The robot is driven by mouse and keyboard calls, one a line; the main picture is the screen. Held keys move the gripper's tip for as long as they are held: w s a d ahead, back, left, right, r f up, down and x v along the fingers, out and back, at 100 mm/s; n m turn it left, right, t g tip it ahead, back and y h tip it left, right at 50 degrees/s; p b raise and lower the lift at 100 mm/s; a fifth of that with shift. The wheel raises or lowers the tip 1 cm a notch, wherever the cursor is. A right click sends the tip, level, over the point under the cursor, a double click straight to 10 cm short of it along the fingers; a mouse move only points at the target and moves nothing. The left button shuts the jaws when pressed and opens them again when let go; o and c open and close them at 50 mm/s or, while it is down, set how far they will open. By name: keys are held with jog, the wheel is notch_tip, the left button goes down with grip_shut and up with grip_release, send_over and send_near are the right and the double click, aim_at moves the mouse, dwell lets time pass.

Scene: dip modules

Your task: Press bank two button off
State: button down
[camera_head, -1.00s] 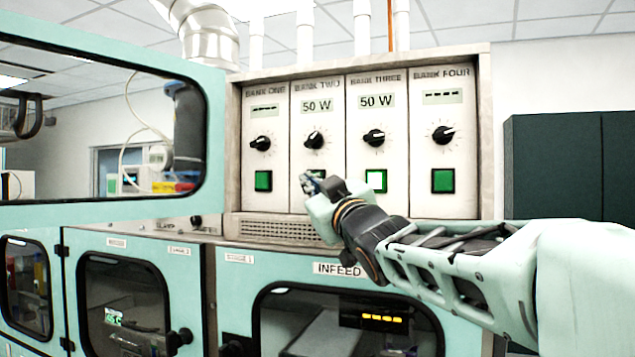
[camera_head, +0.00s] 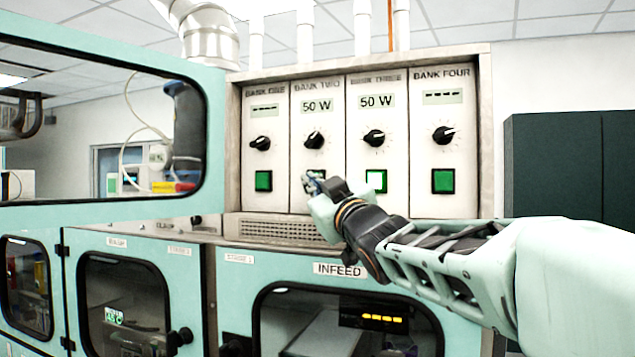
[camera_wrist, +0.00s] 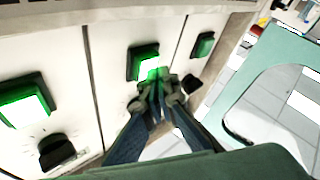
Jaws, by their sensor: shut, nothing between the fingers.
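The bank two panel (camera_head: 303,150) shows "50 W" on its display (camera_head: 317,107). Its square button is mostly hidden behind my gripper (camera_head: 312,184) in the head view. In the wrist view the bank two button (camera_wrist: 146,58) is in the middle, glowing bright green in a dark frame. My gripper (camera_wrist: 158,84) is shut and empty, with its fingertips overlapping the button's lower edge in that view. I cannot tell whether they touch it. The bank two knob (camera_head: 314,141) is above the button in the head view.
Bank three (camera_head: 376,181) has a bright lit button and "50 W". Bank one (camera_head: 263,181) and bank four (camera_head: 443,181) have darker green buttons and dashes on their displays. An open teal door (camera_head: 215,140) stands at the left. The infeed cabinet (camera_head: 240,290) is below.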

jog(key=shift+w+d, duration=0.15)
jog(key=shift+w, duration=0.15)
dwell(0.4)
jog(key=shift+s, duration=0.15)
jog(key=shift+s+a+b, duration=0.3)
jog(key=shift+s+b, duration=0.25)
jog(key=shift+b, duration=0.25)
jog(key=shift+f, duration=0.1)
jog(key=s+b, duration=0.1)
jog(key=s+a+b, duration=0.1)
jog(key=s+b, duration=0.2)
jog(key=shift+s+a+b, duration=0.35)
jog(key=shift+s, duration=0.05)
